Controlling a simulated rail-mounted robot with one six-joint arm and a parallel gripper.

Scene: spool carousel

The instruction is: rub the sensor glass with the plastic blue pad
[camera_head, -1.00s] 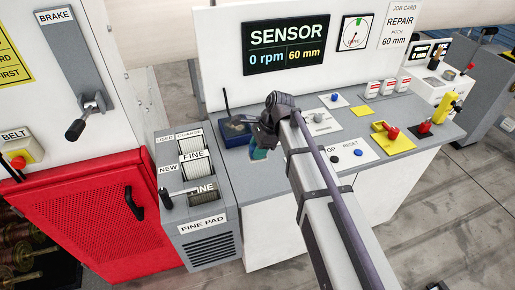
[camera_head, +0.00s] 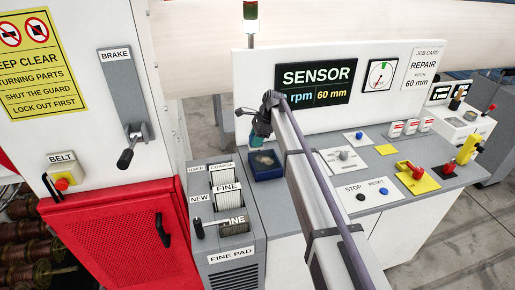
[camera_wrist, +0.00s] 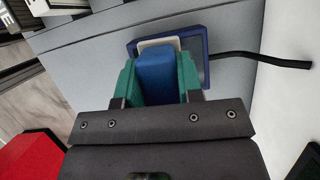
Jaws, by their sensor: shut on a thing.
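The sensor glass (camera_head: 264,161) is a dark, smudged pane in a dark blue frame on the grey bench, below the SENSOR display. In the wrist view its blue frame (camera_wrist: 204,45) shows just beyond my fingers, with a black cable running off to the right. My gripper (camera_wrist: 158,78) has green fingers shut on the blue pad (camera_wrist: 155,70). A pale layer (camera_wrist: 158,43) shows at the pad's far end, overlapping the frame in the picture. In the head view my gripper (camera_head: 257,137) is just above the glass; the pad is not clear there. I cannot tell whether it touches the glass.
A pad dispenser (camera_head: 222,215) with labelled slots stands left of the glass. The SENSOR display (camera_head: 314,82) reads 60 mm and rpm, its number partly hidden by my arm. STOP and RESET buttons (camera_head: 372,193) lie right of my arm. A red guard (camera_head: 115,240) fills the lower left.

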